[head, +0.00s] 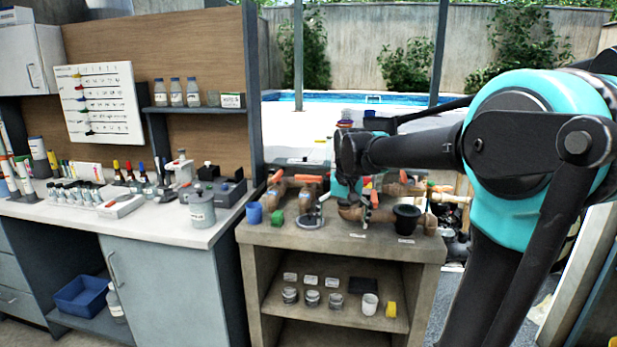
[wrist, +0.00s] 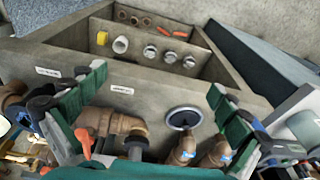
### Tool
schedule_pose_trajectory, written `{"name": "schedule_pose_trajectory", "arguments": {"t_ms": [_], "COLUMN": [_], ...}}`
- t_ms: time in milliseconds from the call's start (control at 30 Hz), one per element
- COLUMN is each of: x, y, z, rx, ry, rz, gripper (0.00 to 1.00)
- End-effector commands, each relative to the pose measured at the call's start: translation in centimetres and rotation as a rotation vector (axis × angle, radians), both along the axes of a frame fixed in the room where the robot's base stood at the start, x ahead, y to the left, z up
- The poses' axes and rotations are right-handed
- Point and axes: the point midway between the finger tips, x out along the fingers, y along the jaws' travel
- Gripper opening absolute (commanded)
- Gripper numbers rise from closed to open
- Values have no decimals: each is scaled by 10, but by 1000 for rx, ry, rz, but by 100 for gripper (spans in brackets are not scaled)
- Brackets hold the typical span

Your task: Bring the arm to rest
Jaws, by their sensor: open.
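My arm reaches in from the right in the head view. My gripper (head: 345,185) is over the top of a stone bench (head: 290,237), largely hidden there by my arm and the pipework. In the wrist view my gripper (wrist: 157,82) shows two green fingers spread wide apart. Nothing is held between them. Below and between the fingers are brown pipe fittings (wrist: 110,122) and a round metal-rimmed disc (wrist: 184,117). I cannot tell whether a finger touches any fitting.
A black cup (head: 407,218), a blue cup (head: 254,213) and a green block (head: 277,218) stand on the bench. A cluttered counter (head: 165,222) is at left; a pool (head: 400,99) lies behind.

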Motion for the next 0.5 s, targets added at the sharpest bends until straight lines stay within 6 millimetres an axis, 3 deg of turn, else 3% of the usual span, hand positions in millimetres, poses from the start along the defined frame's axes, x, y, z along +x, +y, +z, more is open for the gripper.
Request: {"name": "schedule_pose_trajectory", "arguments": {"t_ms": [100, 300, 500], "x": [-48, -133, -186], "y": [-36, -77, -92], "z": [-59, -143, -187], "rx": [-5, -30, -54], "ry": [-60, -156, -210], "rz": [25, 72, 102], "gripper": [100, 100, 100]}}
